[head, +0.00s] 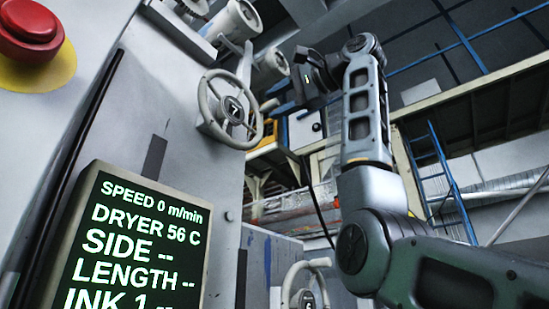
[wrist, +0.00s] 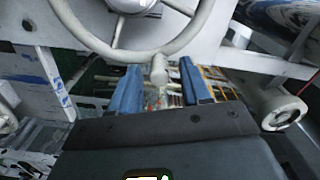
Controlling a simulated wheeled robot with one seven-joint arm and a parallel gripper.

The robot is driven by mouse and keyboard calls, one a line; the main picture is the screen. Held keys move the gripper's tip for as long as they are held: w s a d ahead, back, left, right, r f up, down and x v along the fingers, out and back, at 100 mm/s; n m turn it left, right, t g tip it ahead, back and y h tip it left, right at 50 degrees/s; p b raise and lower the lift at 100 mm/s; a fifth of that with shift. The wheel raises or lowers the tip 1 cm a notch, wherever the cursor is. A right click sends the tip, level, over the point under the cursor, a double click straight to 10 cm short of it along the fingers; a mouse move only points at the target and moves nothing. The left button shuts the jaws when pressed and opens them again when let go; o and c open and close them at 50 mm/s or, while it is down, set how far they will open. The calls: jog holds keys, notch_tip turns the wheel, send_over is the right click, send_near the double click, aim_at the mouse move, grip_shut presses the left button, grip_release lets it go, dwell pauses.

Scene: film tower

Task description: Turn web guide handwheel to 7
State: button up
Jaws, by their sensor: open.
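A pale grey handwheel (head: 233,110) with a dark hub plate that seems to read 7 stands on the upper part of the machine's side in the head view. A small handle sticks out from its rim. In the wrist view a handwheel (wrist: 142,54) fills the top, with its handle (wrist: 158,69) pointing toward me. My gripper (wrist: 159,70) is open, its two blue fingers on either side of that handle in the picture; I cannot tell whether they touch it. In the head view my gripper (head: 312,74) is dark and right of the upper wheel.
A second handwheel (head: 303,286) is lower down, partly cut off. A display (head: 130,250) shows speed 0 and dryer 56 C. A red push button (head: 30,28) is at top left. White rollers (head: 238,20) are above the upper wheel. A blue ladder (head: 440,180) stands behind.

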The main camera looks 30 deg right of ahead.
jog(key=b+v, duration=0.1)
jog(key=v, duration=0.5)
jog(key=shift+s, duration=0.15)
dwell(0.4)
